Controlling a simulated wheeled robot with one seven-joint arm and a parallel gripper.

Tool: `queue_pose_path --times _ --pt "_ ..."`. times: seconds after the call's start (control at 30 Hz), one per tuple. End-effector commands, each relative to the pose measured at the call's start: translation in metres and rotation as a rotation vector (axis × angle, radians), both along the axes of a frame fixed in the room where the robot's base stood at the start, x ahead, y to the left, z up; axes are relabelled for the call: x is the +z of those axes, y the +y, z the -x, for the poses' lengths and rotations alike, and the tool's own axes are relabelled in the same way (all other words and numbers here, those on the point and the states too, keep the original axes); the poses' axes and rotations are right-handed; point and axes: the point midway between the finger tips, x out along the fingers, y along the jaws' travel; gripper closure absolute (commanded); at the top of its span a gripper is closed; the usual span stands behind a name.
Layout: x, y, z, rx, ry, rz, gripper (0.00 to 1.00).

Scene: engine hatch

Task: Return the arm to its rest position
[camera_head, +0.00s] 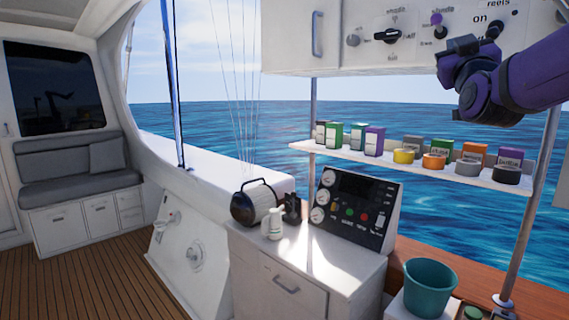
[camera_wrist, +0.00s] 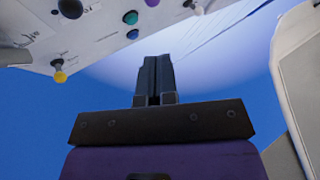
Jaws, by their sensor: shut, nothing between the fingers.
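My arm, purple and dark grey, reaches in from the right edge at the upper right of the head view. In the wrist view my gripper (camera_wrist: 154,75) points up the picture, with its two dark fingers closed together and nothing between them. It is apart from the white switch panel (camera_wrist: 100,30), which fills the upper left of that view. In the head view the arm's end is in front of the white overhead cabinet (camera_head: 350,50), close to its knobs. The fingertips cannot be made out clearly there.
A shelf (camera_head: 400,160) with several boxes and tins hangs below the arm. A control console (camera_head: 352,208), a white bottle (camera_head: 276,223) and a dark round lamp-like object (camera_head: 254,203) stand on the counter. A teal bucket (camera_head: 428,290) is at lower right. A metal pole (camera_head: 525,210) stands at right.

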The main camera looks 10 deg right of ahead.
Motion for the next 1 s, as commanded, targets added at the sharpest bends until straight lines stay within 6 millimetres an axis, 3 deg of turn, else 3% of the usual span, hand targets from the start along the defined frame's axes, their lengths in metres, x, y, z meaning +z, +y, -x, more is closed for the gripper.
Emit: queue_pose_path --times 0.17,0.47,0.67,0.8,1.0 --pt "-0.027 0.017 0.005 0.078 0.174 -0.078 1.0" --pt "-0.114 0.058 0.043 0.209 0.639 -0.281 1.0" --pt "-0.176 0.081 0.093 0.238 0.956 -0.41 1.0" --pt "-0.216 0.094 0.138 0.223 1.177 -0.494 1.0" --pt "-0.258 0.104 0.2 0.167 1.44 -0.588 1.0"
